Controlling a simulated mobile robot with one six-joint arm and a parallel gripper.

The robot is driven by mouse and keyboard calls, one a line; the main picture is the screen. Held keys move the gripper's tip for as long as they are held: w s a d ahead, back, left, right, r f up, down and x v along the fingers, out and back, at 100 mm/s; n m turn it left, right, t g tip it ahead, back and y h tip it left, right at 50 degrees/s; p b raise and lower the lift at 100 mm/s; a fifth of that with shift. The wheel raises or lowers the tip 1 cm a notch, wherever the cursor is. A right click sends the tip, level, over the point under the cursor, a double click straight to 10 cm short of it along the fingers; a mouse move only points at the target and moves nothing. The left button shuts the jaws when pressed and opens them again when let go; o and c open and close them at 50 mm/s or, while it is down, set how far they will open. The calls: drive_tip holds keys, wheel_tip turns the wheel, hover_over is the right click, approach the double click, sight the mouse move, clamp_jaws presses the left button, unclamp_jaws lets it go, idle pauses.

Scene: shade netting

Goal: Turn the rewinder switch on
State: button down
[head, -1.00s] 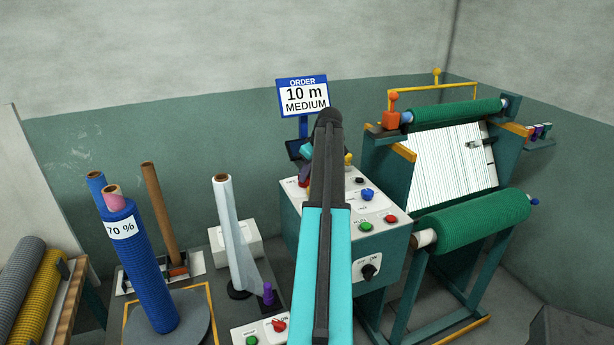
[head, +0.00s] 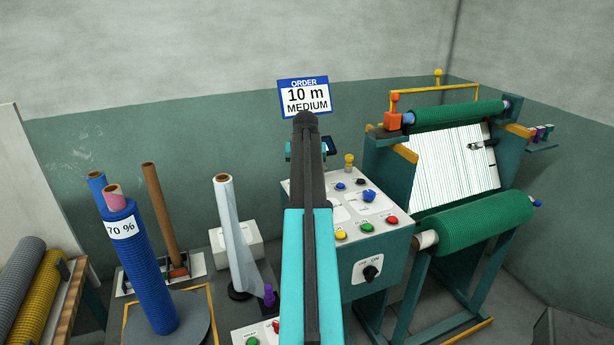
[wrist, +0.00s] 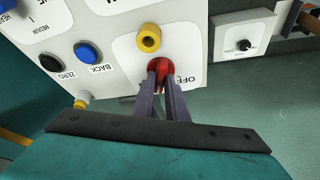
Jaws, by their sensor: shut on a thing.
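The white-topped control panel (head: 352,186) sits on a teal box left of the green roll machine. In the wrist view a red switch knob (wrist: 160,68) stands on the panel beside an OFF marking. My gripper (wrist: 161,84) is shut on this knob, with a finger on each side. In the head view my arm hides the knob and the fingertips. The switch's name cannot be read, and its exact setting is hard to tell. A black rotary switch (head: 371,272) with OFF and ON marks is on the box's front face, apart from my gripper.
A yellow button (wrist: 149,38) is close beside the gripped knob; blue (wrist: 87,53) and black (wrist: 51,62) buttons are further left. Green (head: 367,227) and red (head: 392,219) buttons sit on the panel's front edge. A blue roll (head: 141,265) and a white roll (head: 234,235) stand left.

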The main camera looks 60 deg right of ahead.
drive_tip(key=shift+w+m+g+h, duration=0.15)
drive_tip(key=shift+m+g, duration=0.25)
drive_tip(key=shift+m, duration=0.7)
drive_tip(key=shift+m+g+h, duration=0.15)
drive_tip(key=shift+m+g, duration=0.25)
drive_tip(key=shift+m, duration=0.7)
drive_tip(key=c, duration=1.8)
unclamp_jaws()
drive_tip(key=shift+o, duration=0.2)
drive_tip(key=w+b+v, duration=0.1)
drive_tip(key=b+v, duration=0.2)
drive_tip(key=v, duration=1)
drive_tip(key=shift+s+r, duration=0.45)
